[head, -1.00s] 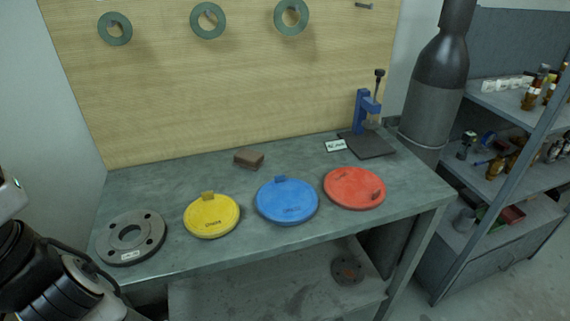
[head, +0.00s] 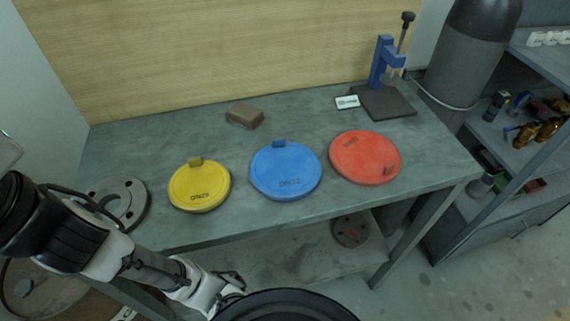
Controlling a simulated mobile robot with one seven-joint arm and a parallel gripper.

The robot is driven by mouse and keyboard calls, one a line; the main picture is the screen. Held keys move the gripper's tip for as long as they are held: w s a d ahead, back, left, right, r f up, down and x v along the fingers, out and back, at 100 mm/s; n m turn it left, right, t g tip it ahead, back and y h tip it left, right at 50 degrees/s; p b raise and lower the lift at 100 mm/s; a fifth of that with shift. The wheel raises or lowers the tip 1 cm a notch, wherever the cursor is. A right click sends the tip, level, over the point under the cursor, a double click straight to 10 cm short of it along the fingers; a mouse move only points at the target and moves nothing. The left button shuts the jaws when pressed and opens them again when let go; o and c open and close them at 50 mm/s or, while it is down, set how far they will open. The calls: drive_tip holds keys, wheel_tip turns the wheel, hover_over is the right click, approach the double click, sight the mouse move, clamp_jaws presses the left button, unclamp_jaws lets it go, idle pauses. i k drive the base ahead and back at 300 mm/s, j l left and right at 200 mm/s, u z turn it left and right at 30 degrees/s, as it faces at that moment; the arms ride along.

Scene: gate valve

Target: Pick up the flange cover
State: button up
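Three round, flat covers lie in a row on the grey workbench (head: 330,105). The yellow cover (head: 199,184) is on the left, with a small tab at its back edge and dark lettering on its face. The blue cover (head: 286,170) is in the middle, also with a back tab and lettering. The red cover (head: 364,157) is on the right, with two small dark raised parts. All three lie flat and apart from each other. My arm reaches in from the lower left, in front of the bench. I cannot make out my gripper's fingers at its end.
A grey flange ring with bolt holes (head: 127,199) lies at the bench's left end, partly behind my arm. A brown block (head: 245,115), a small label card (head: 346,102) and a blue press (head: 384,65) are farther back. Another flange (head: 350,230) lies on the lower shelf.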

sight(281, 170)
drive_tip(key=l+u, duration=0.25)
drive_tip(key=k+l+u, duration=0.2)
drive_tip(key=l, duration=0.25)
drive_tip(key=i+l+u, duration=0.1)
drive_tip(key=l+u, duration=0.2)
drive_tip(key=l, duration=0.3)
drive_tip(key=l+u, duration=0.35)
drive_tip(key=l, duration=0.25)
